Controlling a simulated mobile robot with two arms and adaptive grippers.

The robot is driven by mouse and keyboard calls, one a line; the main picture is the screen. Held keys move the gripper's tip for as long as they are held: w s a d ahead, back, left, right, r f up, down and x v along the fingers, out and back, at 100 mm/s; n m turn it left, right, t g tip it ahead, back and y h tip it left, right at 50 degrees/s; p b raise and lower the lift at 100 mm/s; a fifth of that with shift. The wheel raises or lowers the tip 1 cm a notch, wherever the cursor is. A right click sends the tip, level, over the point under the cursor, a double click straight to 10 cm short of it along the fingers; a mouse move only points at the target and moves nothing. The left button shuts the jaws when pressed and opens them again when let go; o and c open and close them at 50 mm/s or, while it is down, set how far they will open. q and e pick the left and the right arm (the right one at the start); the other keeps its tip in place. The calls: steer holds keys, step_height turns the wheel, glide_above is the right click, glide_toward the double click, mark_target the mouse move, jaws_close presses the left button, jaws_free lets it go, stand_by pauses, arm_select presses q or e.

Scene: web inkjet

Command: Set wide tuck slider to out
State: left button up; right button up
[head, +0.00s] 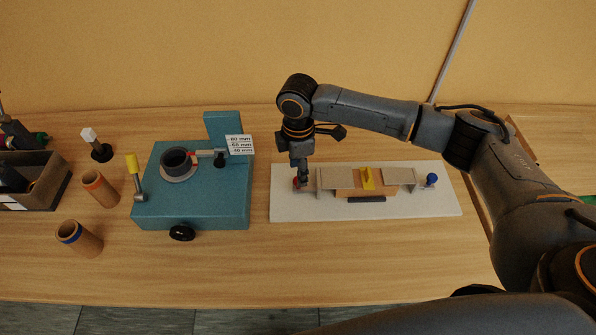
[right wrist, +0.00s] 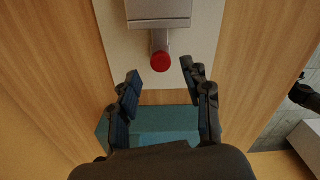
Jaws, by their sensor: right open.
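A white board (head: 290,208) on the table carries two grey sliding plates. The left plate (head: 327,178) has a red knob (head: 296,183) at its outer left end, and the right plate (head: 399,176) has a blue knob (head: 431,179) at its right end. A yellow piece (head: 367,178) stands between the plates. I cannot tell which plate is the wide tuck slider. My right gripper (head: 301,182) points down at the red knob. In the right wrist view, the gripper (right wrist: 160,74) is open, with the red knob (right wrist: 160,62) just ahead of its fingertips, apparently untouched. My left gripper is not seen.
A teal machine (head: 220,202) with a yellow-handled lever (head: 132,163) stands left of the board. Two cardboard tubes, one with an orange rim (head: 101,188) and one with a blue rim (head: 79,239), stand further left. A dark bin (head: 45,185) is at the left edge. The front table strip is clear.

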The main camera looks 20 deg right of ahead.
step_height(320, 180, down, 2)
steer(key=shift+s, duration=0.1)
steer(key=shift+f, duration=0.4)
steer(key=shift+c, duration=0.4)
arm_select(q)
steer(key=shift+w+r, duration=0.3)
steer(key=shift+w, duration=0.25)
arm_select(e)
jaws_close()
